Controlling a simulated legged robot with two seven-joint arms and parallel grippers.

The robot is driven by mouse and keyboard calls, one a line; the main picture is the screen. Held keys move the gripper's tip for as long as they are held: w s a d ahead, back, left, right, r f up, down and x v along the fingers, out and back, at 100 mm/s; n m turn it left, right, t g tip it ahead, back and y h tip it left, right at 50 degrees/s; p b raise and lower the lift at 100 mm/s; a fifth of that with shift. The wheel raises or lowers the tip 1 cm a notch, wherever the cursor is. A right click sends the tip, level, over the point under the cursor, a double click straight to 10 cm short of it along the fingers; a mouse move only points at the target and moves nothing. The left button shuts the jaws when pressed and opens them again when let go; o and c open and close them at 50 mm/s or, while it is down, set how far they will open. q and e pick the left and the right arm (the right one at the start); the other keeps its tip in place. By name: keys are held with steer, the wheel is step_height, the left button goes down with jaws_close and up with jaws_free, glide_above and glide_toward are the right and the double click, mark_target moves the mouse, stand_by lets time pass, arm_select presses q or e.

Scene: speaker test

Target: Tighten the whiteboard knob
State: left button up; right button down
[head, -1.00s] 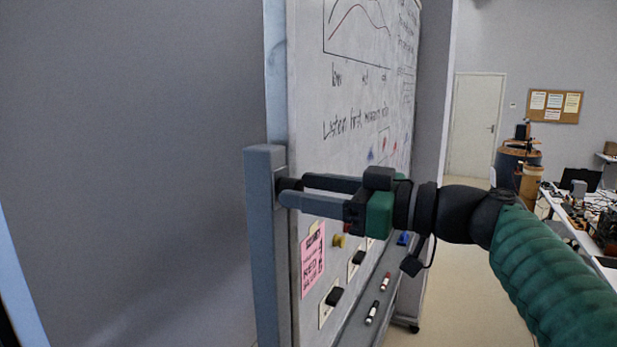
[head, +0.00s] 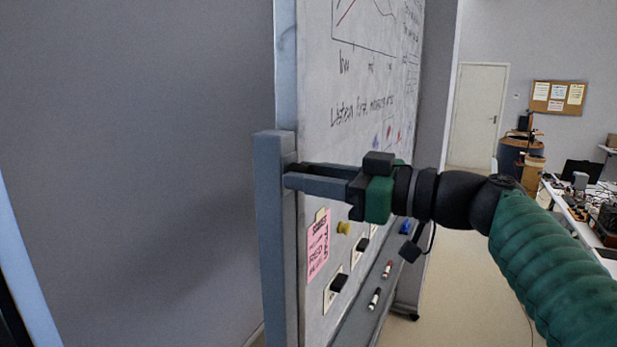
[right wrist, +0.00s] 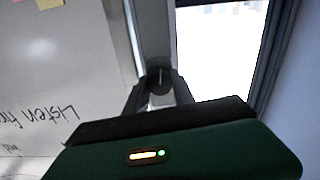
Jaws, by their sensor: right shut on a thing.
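The whiteboard (head: 345,90) stands upright, seen at a steep angle in the head view, with a grey upright post (head: 272,230) at its near side edge. My right gripper (head: 290,175) reaches in from the right, its fingers at the post near its top. In the right wrist view, my right gripper (right wrist: 160,97) has its fingers on either side of a dark round knob (right wrist: 160,79) with a light line on it. The gripper is shut on the knob. In the head view the fingers mostly hide the knob. My left gripper is not in view.
Below the arm, the board carries a pink note (head: 318,245), a yellow knob-like piece (head: 343,228) and dark blocks. A tray (head: 352,325) holds markers (head: 374,299). A cluttered table (head: 590,215) stands far right. The floor between is clear.

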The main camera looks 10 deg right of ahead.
steer(key=shift+w+d+m+b, duration=0.1)
steer(key=shift+m+b, duration=1.05)
steer(key=shift+m, duration=2.9)
steer(key=shift+d+m+b, duration=0.1)
steer(key=shift+m+b, duration=1.05)
steer(key=shift+m, duration=2.9)
steer(key=c, duration=1.3)
jaws_free()
steer(key=shift+c, duration=0.2)
steer(key=shift+o, duration=1.1)
steer(key=shift+f, duration=0.1)
steer(key=shift+o, duration=0.3)
steer(key=shift+d, duration=0.25)
